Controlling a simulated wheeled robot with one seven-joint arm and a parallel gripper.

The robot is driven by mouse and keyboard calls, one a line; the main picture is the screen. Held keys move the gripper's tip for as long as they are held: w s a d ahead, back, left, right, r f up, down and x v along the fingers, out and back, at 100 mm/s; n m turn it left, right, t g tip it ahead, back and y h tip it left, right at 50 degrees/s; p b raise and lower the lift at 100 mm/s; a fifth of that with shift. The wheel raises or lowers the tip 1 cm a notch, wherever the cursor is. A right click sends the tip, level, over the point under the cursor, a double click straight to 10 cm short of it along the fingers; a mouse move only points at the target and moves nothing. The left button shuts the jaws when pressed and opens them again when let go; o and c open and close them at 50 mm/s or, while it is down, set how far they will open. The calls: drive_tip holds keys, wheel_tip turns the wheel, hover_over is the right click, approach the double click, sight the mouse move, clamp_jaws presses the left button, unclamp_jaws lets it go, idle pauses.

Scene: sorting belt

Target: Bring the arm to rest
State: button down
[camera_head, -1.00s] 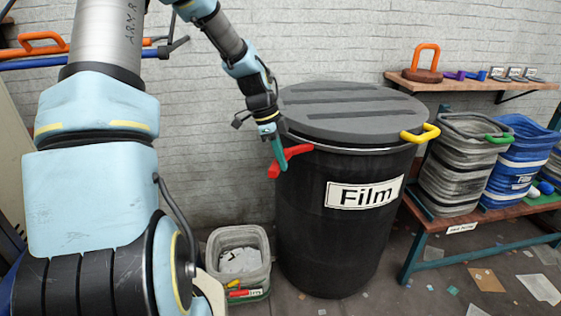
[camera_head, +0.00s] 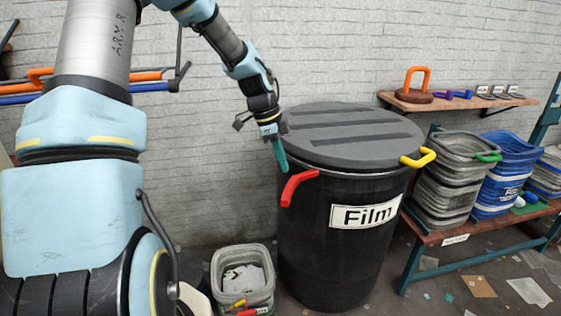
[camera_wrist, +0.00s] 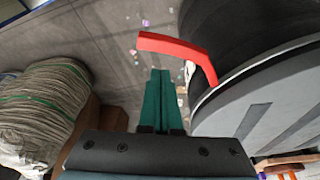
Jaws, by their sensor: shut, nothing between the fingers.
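My gripper (camera_head: 281,155) hangs at the end of my arm with its teal fingers pointing down, just left of the lidded black Film barrel (camera_head: 345,250). In the wrist view the two teal fingers (camera_wrist: 159,98) lie side by side, shut and empty. The barrel's red handle (camera_head: 298,187) is just below and right of the fingertips in the head view. In the wrist view the red handle (camera_wrist: 180,47) lies beyond the fingertips, and the grey lid (camera_wrist: 265,120) fills the right side. The gripper appears apart from the handle.
A grey bin (camera_head: 243,277) with scraps stands on the floor left of the barrel. A shelf (camera_head: 450,102) and a rack (camera_head: 432,236) with stacked crates are at the right. A tied bale (camera_wrist: 42,112) shows left in the wrist view. Flat scraps litter the floor.

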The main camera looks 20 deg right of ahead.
drive_tip(key=s+a+r+n+t+y, duration=0.1)
drive_tip(key=s+a+r+n, duration=0.1)
drive_tip(key=s+a+n, duration=0.4)
drive_tip(key=s+a+r+n+t+y, duration=0.1)
drive_tip(key=s+a+n, duration=0.5)
drive_tip(key=a+n, duration=0.9)
drive_tip(key=a+r+y, duration=0.1)
drive_tip(key=a, duration=0.3)
drive_tip(key=shift+s+a+t, duration=0.15)
drive_tip(key=shift+s+t, duration=0.2)
drive_tip(key=shift+t, duration=0.05)
drive_tip(key=shift+r, duration=0.1)
